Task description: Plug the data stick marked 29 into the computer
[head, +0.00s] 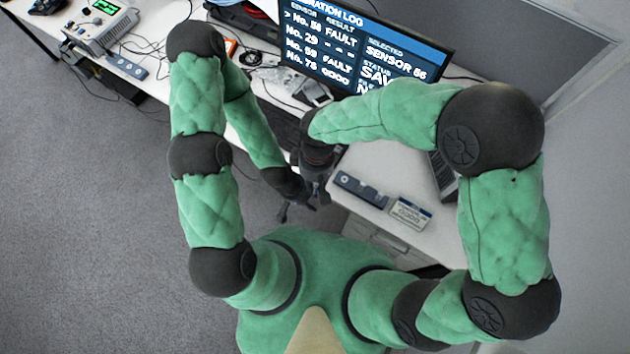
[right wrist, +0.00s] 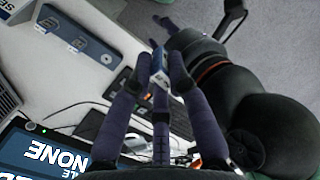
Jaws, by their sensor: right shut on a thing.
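My right gripper (right wrist: 158,80) is shut on a small blue and white data stick (right wrist: 159,68); I cannot read its number. In the head view the right gripper (head: 316,188) hangs near the desk's front edge and the stick is hidden. My left gripper (head: 298,211) is just left of it, fingers spread and empty, beyond the desk edge. The screen (head: 365,45) lists "No. 29" with dashes, beside FAULT and GOOD rows. It also shows in part in the right wrist view (right wrist: 45,150), reading "NONE". I cannot make out a port.
A blue-grey holder (head: 360,189) and a small sign reading "Good" (head: 409,212) sit on the white desk (head: 385,160). A dark keyboard (head: 277,130) and loose cables lie before the screen. Instruments (head: 100,28) stand far left. Carpeted floor (head: 90,210) is clear.

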